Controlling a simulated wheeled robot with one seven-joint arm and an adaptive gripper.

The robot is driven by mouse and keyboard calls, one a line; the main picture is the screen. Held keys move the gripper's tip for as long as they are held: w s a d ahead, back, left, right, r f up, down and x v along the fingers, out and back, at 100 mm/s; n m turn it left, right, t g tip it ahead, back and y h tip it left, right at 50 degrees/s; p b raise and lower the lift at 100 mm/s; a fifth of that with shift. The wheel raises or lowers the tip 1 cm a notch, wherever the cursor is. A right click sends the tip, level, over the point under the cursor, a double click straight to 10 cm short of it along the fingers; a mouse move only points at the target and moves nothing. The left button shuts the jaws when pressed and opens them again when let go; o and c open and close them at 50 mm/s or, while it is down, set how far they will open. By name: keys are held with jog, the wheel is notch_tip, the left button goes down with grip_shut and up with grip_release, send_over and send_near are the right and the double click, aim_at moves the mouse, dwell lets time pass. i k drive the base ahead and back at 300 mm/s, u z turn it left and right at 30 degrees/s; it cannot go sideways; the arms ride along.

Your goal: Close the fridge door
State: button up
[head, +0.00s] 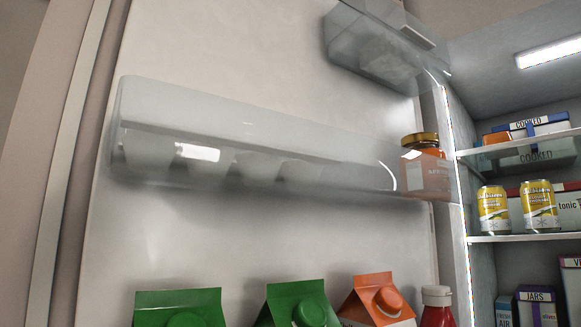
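The fridge door (330,235) stands open and its inner side fills most of the head view. A translucent door bin (250,150) runs across its middle, and a smaller bin (375,55) sits higher at the right. The lit fridge interior (505,75) shows at the right, beyond the door's right edge. The outer edge of the door (70,170) is at the left. My gripper is not in view, and the door's handle and outer face are hidden.
A jar (423,165) stands at the right end of the middle bin. Cartons (300,300) and a red bottle (437,305) show along the bottom. Yellow cans (539,205) and boxes (537,300) stand on the interior shelves.

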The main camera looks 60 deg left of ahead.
aim_at(240, 147)
jog(key=z, duration=2.05)
jog(key=k, duration=2.15)
jog(key=u, duration=1.45)
jog(key=i, duration=0.5)
jog(key=u, duration=0.1)
